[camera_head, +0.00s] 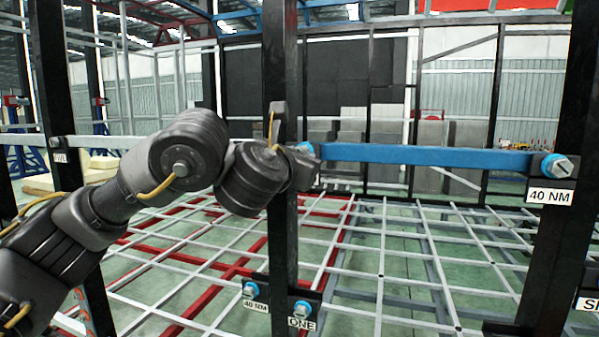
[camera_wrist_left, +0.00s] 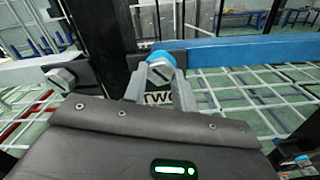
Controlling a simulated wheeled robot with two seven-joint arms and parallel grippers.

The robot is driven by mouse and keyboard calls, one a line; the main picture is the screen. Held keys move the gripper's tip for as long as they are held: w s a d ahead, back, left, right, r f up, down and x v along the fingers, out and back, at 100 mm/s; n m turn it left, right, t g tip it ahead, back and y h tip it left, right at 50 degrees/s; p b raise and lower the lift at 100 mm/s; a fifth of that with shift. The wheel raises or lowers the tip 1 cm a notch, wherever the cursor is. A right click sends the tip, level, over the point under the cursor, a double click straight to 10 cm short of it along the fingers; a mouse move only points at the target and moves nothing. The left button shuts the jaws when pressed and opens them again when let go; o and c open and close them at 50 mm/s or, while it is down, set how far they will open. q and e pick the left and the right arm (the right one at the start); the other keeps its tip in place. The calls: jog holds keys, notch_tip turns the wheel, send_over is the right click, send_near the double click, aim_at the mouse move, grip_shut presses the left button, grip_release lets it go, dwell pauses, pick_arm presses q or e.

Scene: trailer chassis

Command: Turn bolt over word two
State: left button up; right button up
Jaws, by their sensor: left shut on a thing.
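The bolt over the word two (camera_wrist_left: 160,68) has a grey slotted head and a blue collar. It sits at the end of the blue beam (camera_head: 420,154), against a black post (camera_head: 283,75). The label TWO (camera_wrist_left: 158,98) shows just below it in the left wrist view, partly covered by my fingers. My left gripper (camera_wrist_left: 159,80) is shut on this bolt, one finger on each side of its head. In the head view my left wrist hides most of the bolt and the label; part of the blue collar shows. My right gripper is in neither view.
Another bolt (camera_wrist_left: 60,78) sticks out left of my gripper in the wrist view. A bolt with a 40 NM label (camera_head: 550,196) is at the beam's right end. Lower on the middle post is a bolt over ONE (camera_head: 302,323). A floor grid (camera_head: 400,260) spreads behind.

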pick_arm(q)
jog(key=shift+d+f+m+b, duration=0.1)
jog(key=shift+f+m+b, duration=0.1)
jog(key=shift+m+b, duration=0.7)
jog(key=shift+m, duration=0.3)
jog(key=o, duration=1)
jog(key=shift+s+r, duration=0.3)
jog(key=shift+s, duration=0.05)
jog(key=shift+w, duration=0.1)
